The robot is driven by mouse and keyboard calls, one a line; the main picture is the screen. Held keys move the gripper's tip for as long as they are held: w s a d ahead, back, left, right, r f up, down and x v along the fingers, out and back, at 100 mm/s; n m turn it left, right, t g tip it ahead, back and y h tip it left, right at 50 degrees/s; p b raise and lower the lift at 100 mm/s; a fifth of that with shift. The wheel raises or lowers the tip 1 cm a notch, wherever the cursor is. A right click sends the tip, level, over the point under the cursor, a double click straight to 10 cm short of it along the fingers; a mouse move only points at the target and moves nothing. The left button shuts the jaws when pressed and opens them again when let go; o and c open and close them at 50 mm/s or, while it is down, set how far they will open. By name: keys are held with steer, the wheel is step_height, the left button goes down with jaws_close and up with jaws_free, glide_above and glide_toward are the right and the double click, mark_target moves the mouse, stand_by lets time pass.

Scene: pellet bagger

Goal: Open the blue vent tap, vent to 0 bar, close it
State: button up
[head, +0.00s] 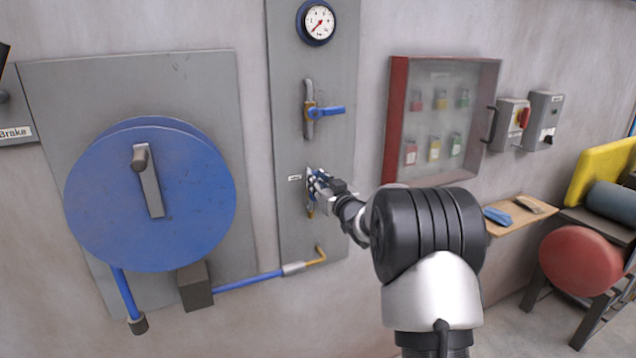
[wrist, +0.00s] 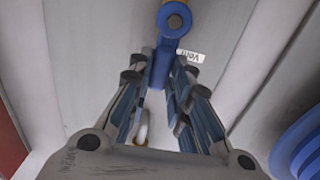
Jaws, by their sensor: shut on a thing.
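The blue vent tap shows in the wrist view (wrist: 175,18), with its round hub at the top and its handle running down between my fingers. The handle looks roughly in line with the pipe, though its end is partly hidden. A small upside-down "Vent" label (wrist: 190,56) is beside it. My gripper (head: 314,182) is shut on the handle; it also shows in the wrist view (wrist: 161,72). In the head view my gripper covers most of this tap. The pressure gauge (head: 318,22) is above; its red needle points lower left, and its numbers are too small to read.
Another blue-handled tap (head: 325,112) sits above my gripper, its handle pointing right. A large blue wheel (head: 150,195) is on the left. A red-framed padlock cabinet (head: 397,120), switch boxes (head: 543,120) and a wooden shelf (head: 515,217) are on the right.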

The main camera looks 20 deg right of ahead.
jaws_close()
steer(key=shift+d+p, duration=0.15)
steer(key=shift+p, duration=0.15)
steer(key=d+f+m+p, duration=0.5)
steer(key=m+p, duration=0.5)
steer(key=m, duration=0.8)
steer(key=shift+d+f+p, duration=0.15)
steer(key=shift+f+p, duration=0.15)
steer(key=shift+p, duration=0.1)
steer(key=shift+w, duration=0.1)
stand_by(0.3)
steer(key=o, duration=0.7)
jaws_free()
steer(key=shift+c, duration=0.2)
